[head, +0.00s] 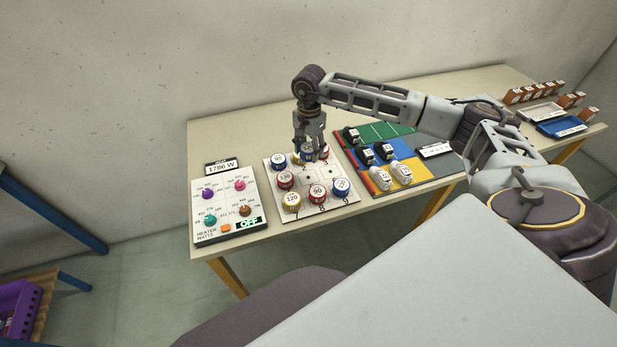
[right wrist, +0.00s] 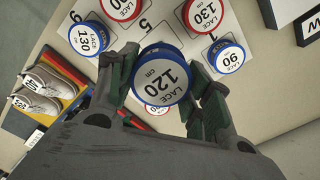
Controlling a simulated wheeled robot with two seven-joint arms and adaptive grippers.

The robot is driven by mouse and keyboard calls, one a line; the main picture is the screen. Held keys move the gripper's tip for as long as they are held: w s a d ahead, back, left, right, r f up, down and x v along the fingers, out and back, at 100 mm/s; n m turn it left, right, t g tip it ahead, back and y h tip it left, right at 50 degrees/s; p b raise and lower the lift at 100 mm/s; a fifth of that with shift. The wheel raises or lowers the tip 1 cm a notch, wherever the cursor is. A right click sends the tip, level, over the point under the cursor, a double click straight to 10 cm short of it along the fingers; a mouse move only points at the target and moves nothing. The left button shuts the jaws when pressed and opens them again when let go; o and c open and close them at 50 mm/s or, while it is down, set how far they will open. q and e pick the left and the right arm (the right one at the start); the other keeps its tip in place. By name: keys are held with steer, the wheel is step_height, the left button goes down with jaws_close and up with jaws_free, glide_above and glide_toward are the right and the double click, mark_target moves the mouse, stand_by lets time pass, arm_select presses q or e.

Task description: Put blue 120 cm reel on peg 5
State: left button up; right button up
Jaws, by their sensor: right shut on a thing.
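My right gripper (head: 311,140) is shut on the blue 120 cm reel (right wrist: 163,77), label facing the camera in the right wrist view. The reel (head: 306,153) is over the back of the white peg board (head: 331,207), between a blue reel and a red reel. It looks larger than the neighbouring reels in the wrist view, so it seems raised; the exact gap cannot be told. The middle of the board, with peg 5 (head: 309,177), shows no reel. In the wrist view the printed 5 is just above the held reel. My left gripper is not in view.
Other reels surround the middle: blue 90 (right wrist: 226,57), red 130 (right wrist: 203,14), blue 130 (right wrist: 88,38), yellow 120 (head: 291,201) and red 90 (head: 317,196). A heater panel (head: 229,211) stands left. A coloured mat with shoes (head: 380,178) lies right.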

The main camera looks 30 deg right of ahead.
steer(key=shift+f, duration=0.55)
glide_above(309, 176)
step_height(309, 176, down, 4)
steer(key=shift+f+p, duration=0.1)
steer(key=shift+p, duration=0.35)
steer(key=shift+w+f, duration=0.1)
steer(key=shift+f, duration=0.4)
steer(key=shift+f+p, duration=0.35)
steer(key=shift+f, duration=1.55)
steer(key=shift+f+b, duration=0.55)
steer(key=shift+b, duration=0.05)
steer(key=o, duration=1)
